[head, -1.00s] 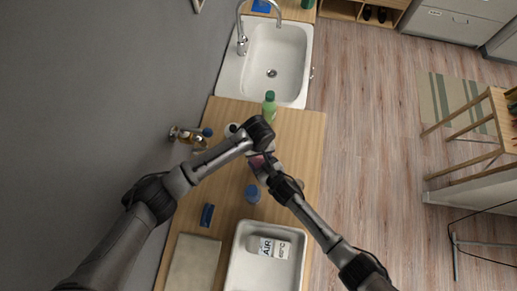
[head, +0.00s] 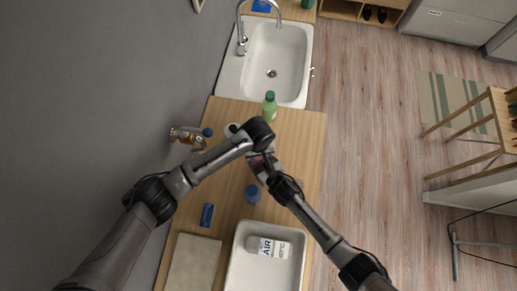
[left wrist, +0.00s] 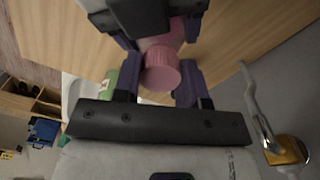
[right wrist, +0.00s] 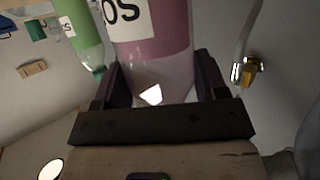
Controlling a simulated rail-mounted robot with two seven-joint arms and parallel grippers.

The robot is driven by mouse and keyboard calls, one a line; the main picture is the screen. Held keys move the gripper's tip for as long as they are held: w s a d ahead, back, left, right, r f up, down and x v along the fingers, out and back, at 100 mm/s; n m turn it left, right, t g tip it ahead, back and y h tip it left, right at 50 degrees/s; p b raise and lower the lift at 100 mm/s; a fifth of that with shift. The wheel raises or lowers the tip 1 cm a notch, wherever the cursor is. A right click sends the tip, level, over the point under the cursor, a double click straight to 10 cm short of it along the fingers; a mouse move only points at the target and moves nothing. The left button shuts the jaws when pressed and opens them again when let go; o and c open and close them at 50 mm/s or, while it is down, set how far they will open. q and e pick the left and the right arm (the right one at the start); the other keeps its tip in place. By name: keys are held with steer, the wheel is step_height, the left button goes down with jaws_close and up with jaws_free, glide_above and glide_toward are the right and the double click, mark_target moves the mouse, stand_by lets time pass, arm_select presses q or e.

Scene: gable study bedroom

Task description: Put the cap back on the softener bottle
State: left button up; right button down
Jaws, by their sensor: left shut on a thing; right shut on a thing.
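The softener bottle is pink with a pale label. In the right wrist view the bottle (right wrist: 155,48) stands between the fingers of my right gripper (right wrist: 158,72), which is shut on it. In the left wrist view my left gripper (left wrist: 160,76) is shut on the round pink cap (left wrist: 161,66). The pink bottle (left wrist: 177,32) shows directly behind the cap, with the dark right gripper across it. The cap is lined up close to the bottle's end; I cannot tell whether they touch. In the head view both grippers meet above the counter, and my arms largely hide bottle and cap.
A green bottle (head: 269,106) stands near the sink (head: 275,62). A blue-capped bottle (head: 252,193), a small blue item (head: 207,215) and a white tray (head: 236,275) holding a white bottle (head: 270,247) are nearer. An amber bottle (head: 187,136) is by the wall. Counter right of the grippers is clear.

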arm_select(q)
steer(key=m, duration=1.3)
steer(key=o, duration=1)
steer(key=shift+r, duration=2.25)
steer(key=shift+c, duration=0.4)
